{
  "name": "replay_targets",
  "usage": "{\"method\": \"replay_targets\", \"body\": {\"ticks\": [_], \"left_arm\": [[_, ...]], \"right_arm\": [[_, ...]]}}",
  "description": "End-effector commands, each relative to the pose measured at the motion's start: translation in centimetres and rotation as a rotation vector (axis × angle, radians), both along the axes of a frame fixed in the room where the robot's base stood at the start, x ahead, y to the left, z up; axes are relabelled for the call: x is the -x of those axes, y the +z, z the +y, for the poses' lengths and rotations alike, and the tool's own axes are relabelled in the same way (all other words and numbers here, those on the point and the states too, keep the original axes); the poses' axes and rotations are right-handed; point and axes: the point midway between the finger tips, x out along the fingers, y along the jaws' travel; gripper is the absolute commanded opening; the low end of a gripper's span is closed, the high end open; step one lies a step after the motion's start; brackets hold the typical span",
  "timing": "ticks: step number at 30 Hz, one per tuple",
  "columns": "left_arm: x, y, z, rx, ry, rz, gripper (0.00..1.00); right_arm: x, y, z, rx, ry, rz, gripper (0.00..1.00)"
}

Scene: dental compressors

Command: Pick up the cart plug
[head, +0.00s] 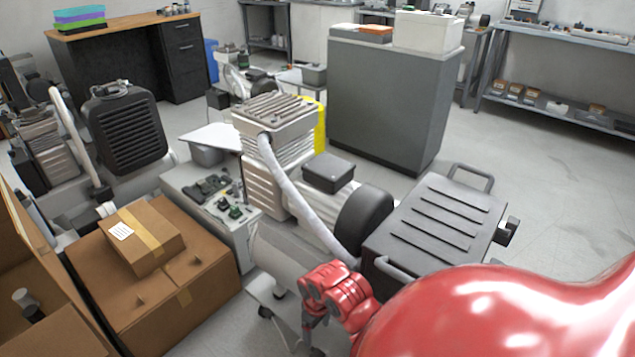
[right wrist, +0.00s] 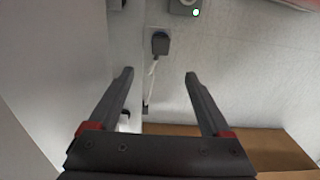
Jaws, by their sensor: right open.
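A small dark plug (right wrist: 160,43) shows in the right wrist view, with a pale cord running down from it. I take it for the cart plug; I cannot make it out in the head view. My right gripper (right wrist: 158,75) is open, with nothing between its fingers. The plug appears just beyond the fingertips, roughly centred between them and apart from them. In the head view my red right arm covers the lower right, and little of its gripper shows. My left gripper is not in view.
A grey unit with a green light (right wrist: 185,6) lies beyond the plug. Cardboard boxes (head: 200,283) stand at the lower left in the head view. A compressor (head: 270,165) and a dark grey ridged case (head: 437,222) stand close by. Free floor (head: 565,190) lies at right.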

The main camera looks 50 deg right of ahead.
Motion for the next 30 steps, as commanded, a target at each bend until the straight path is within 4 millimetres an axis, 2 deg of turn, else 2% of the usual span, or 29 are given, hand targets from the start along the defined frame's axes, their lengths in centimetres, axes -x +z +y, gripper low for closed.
{"method": "replay_targets", "body": {"ticks": [7,15,23,30], "left_arm": [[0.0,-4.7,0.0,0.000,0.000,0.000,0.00],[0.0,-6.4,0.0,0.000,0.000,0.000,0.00],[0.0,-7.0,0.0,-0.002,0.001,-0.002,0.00],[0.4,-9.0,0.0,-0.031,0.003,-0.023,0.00]], "right_arm": [[0.3,-5.8,0.0,-0.003,-0.002,0.013,0.82],[0.3,-10.8,0.0,-0.001,0.000,0.014,0.82],[0.2,-12.5,0.0,0.002,0.001,0.008,0.82],[0.4,-16.3,0.2,-0.001,0.000,0.015,0.82]]}}
